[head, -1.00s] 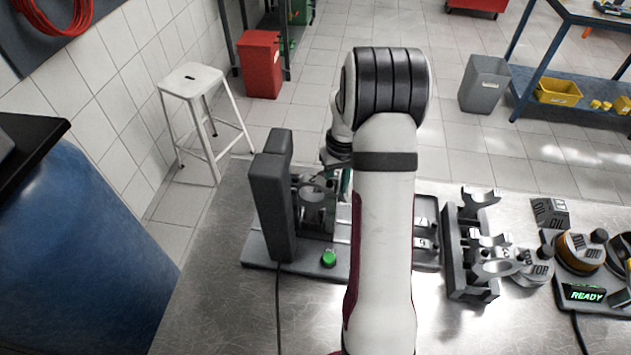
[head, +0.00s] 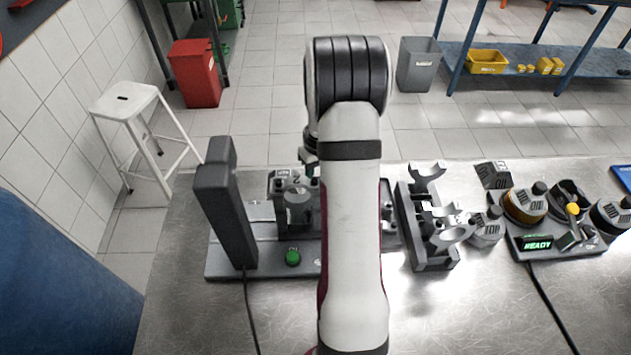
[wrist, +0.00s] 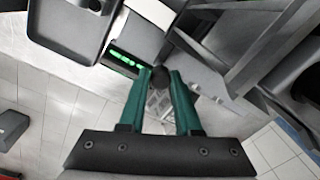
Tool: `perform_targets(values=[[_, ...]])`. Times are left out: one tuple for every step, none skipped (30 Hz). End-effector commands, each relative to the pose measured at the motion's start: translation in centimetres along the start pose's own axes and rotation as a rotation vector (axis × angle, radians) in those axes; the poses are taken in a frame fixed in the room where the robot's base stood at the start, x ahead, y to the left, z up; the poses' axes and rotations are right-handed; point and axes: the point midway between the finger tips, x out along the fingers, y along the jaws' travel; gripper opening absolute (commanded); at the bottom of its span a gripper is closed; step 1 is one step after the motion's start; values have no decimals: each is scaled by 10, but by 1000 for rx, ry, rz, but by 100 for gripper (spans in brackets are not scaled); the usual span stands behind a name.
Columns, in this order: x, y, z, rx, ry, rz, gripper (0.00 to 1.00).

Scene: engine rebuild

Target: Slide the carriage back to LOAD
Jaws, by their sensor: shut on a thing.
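The carriage (head: 297,207) looks like a grey metal piece with a round opening, on the fixture base (head: 228,264) between the tall dark post (head: 224,205) and my arm. A plate marked 2 shows behind it. My arm covers its right side and part of the base. No LOAD mark is readable. In the wrist view my gripper (wrist: 160,73) has its green fingers closed around a dark round knob (wrist: 161,79). How the knob joins the carriage cannot be seen.
A green button (head: 293,257) is at the base's front. Right of my arm stand a grey rack (head: 430,255) with forked parts and a unit reading READY (head: 538,244). A lit green display (wrist: 126,60) shows in the wrist view. The table's front is clear except for cables.

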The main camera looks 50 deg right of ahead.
Motion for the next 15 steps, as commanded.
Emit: perform_targets(values=[[-1, 6, 2, -2, -1, 10, 0], [-1, 6, 2, -2, -1, 11, 0], [-1, 6, 2, -2, 0, 11, 34], [-1, 6, 2, -1, 0, 10, 39], [-1, 6, 2, -1, 0, 10, 45], [-1, 6, 2, -1, 0, 10, 52], [-1, 5, 2, -1, 0, 9, 57], [0, 5, 2, -1, -1, 9, 62], [0, 5, 2, -1, -1, 9, 62], [0, 5, 2, -2, -1, 8, 62], [0, 4, 2, -2, -1, 8, 62], [0, 4, 1, -2, -1, 8, 62], [0, 4, 1, -2, -1, 7, 62], [0, 4, 1, -2, -1, 7, 62], [0, 4, 1, -2, -1, 7, 62]])
